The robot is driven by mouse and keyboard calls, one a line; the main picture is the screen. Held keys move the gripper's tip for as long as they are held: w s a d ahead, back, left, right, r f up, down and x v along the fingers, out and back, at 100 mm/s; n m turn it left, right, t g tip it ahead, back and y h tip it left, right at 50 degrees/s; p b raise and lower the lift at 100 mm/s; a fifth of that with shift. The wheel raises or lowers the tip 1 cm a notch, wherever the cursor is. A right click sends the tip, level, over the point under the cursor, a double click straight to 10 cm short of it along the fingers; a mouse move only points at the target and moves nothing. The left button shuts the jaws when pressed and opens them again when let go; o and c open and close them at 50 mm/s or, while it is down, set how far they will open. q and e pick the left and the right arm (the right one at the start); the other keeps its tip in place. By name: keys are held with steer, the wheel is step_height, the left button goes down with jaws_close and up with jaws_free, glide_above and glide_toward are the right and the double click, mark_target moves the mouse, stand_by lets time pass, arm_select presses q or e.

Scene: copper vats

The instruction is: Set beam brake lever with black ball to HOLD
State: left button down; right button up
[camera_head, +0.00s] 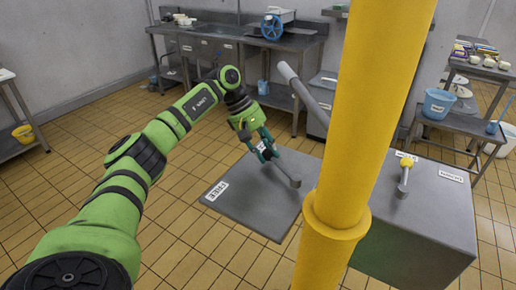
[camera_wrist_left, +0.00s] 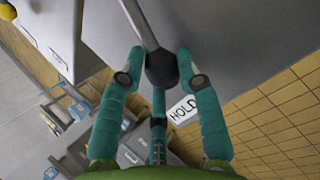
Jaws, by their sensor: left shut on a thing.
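The brake lever's black ball (camera_wrist_left: 161,70) sits between the two fingers of my left gripper (camera_wrist_left: 160,58) in the left wrist view. The lever's grey rod (camera_wrist_left: 138,22) runs from the ball to the top of that view. A white HOLD label (camera_wrist_left: 183,110) lies just beyond the ball, close to the right finger. The lever's grey pivot end (camera_head: 295,183) shows below right. A FREE label (camera_head: 217,190) lies on the plate's front left. My right gripper is not in view.
A yellow column (camera_head: 368,110) stands just right of the lever and hides part of the grey plate (camera_head: 245,212). A second lever with a yellow ball (camera_head: 406,162) stands on a grey block at right. A thick grey bar (camera_head: 302,88) slants behind my gripper.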

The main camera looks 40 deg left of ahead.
arm_select(q)
steer(key=shift+w+d+m+g, duration=0.5)
steer(key=shift+w+m, duration=0.2)
steer(key=shift+f, duration=0.1)
steer(key=c, duration=0.9)
jaws_free()
steer(key=shift+c, duration=0.2)
steer(key=shift+d, duration=0.15)
steer(key=shift+a+r, duration=0.35)
steer(key=v, duration=1.1)
steer(key=shift+r, duration=0.15)
